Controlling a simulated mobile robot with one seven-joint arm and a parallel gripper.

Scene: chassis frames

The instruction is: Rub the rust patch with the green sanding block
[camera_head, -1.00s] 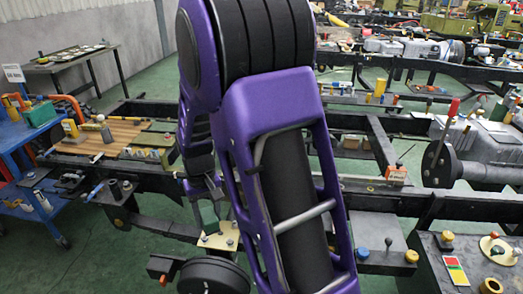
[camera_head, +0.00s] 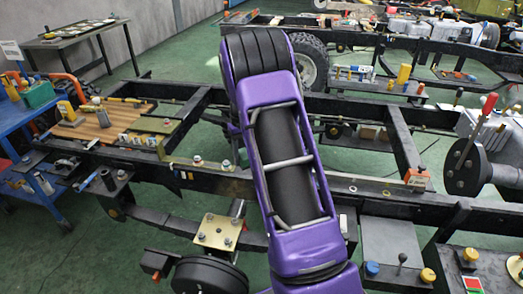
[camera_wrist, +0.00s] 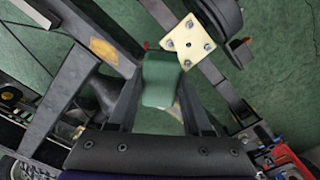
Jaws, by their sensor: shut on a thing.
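My gripper (camera_wrist: 161,88) is shut on the green sanding block (camera_wrist: 161,72), which sits between its two dark fingers in the wrist view. A dull orange-brown rust patch (camera_wrist: 103,49) shows on a dark frame beam, to the left of and above the block in that view. The block appears apart from the patch, though its height above the beam is hard to judge. In the head view my purple arm hides the gripper, the block and the patch.
A pale plate with bolts (camera_head: 218,232) stands beside a round black hub (camera_head: 208,277); the plate also shows near the block in the wrist view (camera_wrist: 190,43). Dark chassis rails (camera_head: 225,182) cross the scene. A blue cart (camera_head: 40,140) stands at left.

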